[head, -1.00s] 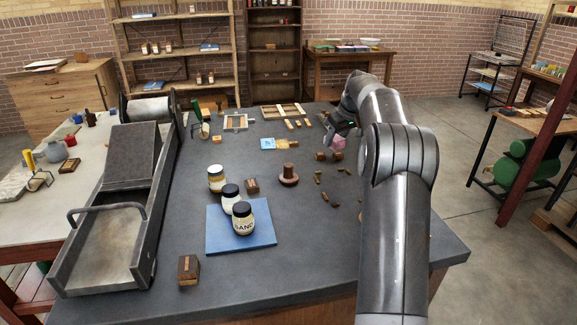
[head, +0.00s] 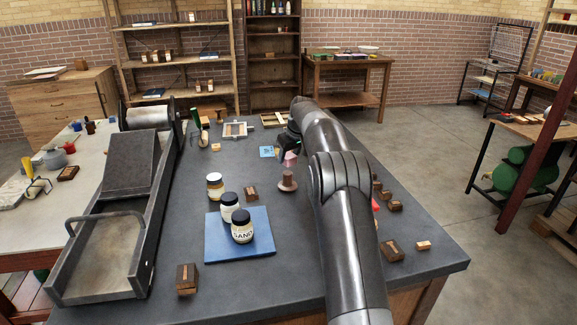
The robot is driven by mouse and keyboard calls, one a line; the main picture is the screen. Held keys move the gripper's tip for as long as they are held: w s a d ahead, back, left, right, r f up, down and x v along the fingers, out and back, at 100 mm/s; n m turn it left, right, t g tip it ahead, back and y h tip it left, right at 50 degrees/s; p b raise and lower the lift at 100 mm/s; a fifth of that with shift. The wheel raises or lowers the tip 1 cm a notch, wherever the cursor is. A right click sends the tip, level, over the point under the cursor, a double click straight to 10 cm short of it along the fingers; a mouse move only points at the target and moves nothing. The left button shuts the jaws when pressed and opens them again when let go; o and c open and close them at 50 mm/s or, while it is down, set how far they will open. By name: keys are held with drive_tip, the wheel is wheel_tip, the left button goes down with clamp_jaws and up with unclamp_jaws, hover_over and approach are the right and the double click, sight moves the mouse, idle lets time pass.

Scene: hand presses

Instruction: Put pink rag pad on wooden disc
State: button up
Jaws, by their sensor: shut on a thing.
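The pink rag pad (head: 291,158) is in the jaws of my gripper (head: 289,150), near the middle of the table. The dark gripper hides part of the pad. A round brown wooden piece (head: 287,184), with a wide disc-like base and an upright stub, stands on the table; it is the only disc shape I can make out. The pad appears just above and behind the stub in the picture. I cannot tell the gap between them.
A blue mat (head: 262,252) with jars (head: 242,229) lies front left of the brown piece. A metal press bed (head: 100,260) fills the table's left side. Small wooden blocks (head: 391,250) lie right of my arm. A white-framed piece (head: 235,130) lies behind.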

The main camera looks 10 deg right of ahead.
sight(289, 165)
drive_tip(key=shift+f, duration=1.95)
drive_tip(key=shift+f, duration=0.15)
drive_tip(key=o, duration=1)
drive_tip(key=v, duration=1.2)
drive_tip(key=s+a+r+m, duration=0.15)
drive_tip(key=s+r, duration=0.25)
drive_tip(key=s, duration=0.4)
drive_tip(key=s+a+r+h, duration=0.1)
drive_tip(key=s+a+r, duration=0.2)
drive_tip(key=s, duration=0.6)
drive_tip(key=s+a+r+m, duration=0.15)
drive_tip(key=s+r, duration=0.25)
drive_tip(key=s, duration=0.4)
drive_tip(key=shift+m+t+h, duration=0.4)
drive_tip(key=shift+m+t, duration=0.3)
drive_tip(key=shift+m, duration=0.1)
drive_tip(key=s+f, duration=0.3)
drive_tip(key=s, duration=0.6)
drive_tip(key=s+a+f, duration=0.1)
drive_tip(key=s+f, duration=0.2)
drive_tip(key=s, duration=0.6)
drive_tip(key=s+a+f, duration=0.1)
drive_tip(key=s+f, duration=0.3)
drive_tip(key=s, duration=0.5)
drive_tip(key=shift+s+f, duration=0.15)
drive_tip(key=shift+s, duration=0.15)
